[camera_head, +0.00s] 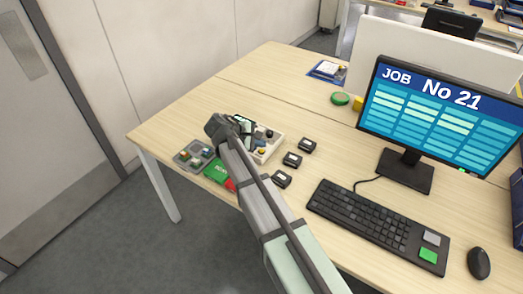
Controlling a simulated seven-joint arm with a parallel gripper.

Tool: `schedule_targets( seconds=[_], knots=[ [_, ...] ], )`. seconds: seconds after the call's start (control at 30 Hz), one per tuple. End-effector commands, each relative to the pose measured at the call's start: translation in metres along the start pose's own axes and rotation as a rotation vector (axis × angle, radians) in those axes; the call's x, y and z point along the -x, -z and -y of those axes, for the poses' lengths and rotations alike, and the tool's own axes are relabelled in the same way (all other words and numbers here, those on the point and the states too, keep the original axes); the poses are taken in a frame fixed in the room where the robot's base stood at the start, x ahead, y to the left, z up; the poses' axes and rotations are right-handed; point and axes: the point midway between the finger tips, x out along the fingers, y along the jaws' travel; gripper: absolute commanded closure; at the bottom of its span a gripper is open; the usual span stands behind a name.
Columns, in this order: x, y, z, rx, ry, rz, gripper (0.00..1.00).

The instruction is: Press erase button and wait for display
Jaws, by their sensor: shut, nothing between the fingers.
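The display (440,113) is a monitor at the right that reads "JOB No 21" above rows of light and teal cells. No button's label can be read as "erase". A pale control box (268,153) with small knobs or buttons, some yellow and dark, sits on the desk, partly behind my arm. My gripper (244,124) is over the desk, at the left side of the pale box. It is shut and empty. Its fingertips are hard to make out, and contact with a button cannot be told.
Three small black blocks (292,159) stand right of the pale box. A green labelled pad (216,171) and a partly hidden red one (231,185) lie beside my arm. A keyboard (378,226) and mouse (479,263) lie at the right. The desk's back left (215,98) is clear.

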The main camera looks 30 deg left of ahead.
Motion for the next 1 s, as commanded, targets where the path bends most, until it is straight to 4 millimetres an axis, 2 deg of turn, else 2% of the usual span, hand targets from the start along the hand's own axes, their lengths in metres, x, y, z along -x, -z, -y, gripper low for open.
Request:
schedule_targets(
  seconds=[1.0],
  knots=[
    [-0.0061,0.0045,0.0044,0.0,0.0,0.0,1.0]
  ],
)
